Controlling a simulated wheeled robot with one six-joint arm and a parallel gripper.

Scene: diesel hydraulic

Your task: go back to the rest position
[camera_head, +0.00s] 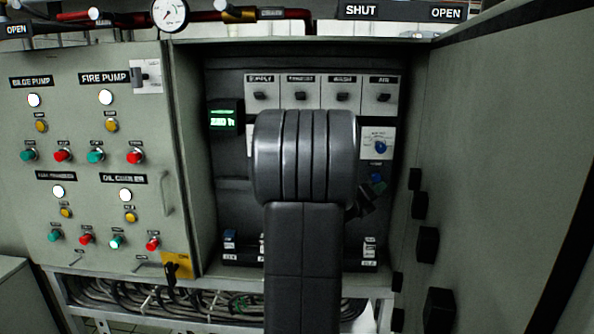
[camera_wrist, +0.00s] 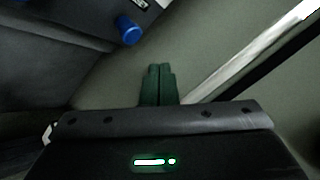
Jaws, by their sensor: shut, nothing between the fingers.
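My gripper shows in the wrist view (camera_wrist: 157,72) as two dark green fingers lying side by side, shut and empty. In the head view, my dark grey arm stands in the middle, in front of the open cabinet (camera_head: 223,165). My gripper is mostly hidden behind the arm there; only a dark part shows at its right edge. A blue knob (camera_wrist: 128,30) shows in the wrist view, above and left of the fingertips and apart from them. A blue rotary switch on a white plate (camera_head: 380,146) shows in the head view, right of my arm.
The cabinet's door (camera_head: 490,150) stands open at the right, with black blocks on it. A panel of lamps and push buttons (camera_head: 90,160) is at the left. A row of switches (camera_head: 300,92) and a green-lit display (camera_head: 222,120) are inside. Cables (camera_head: 150,300) run below.

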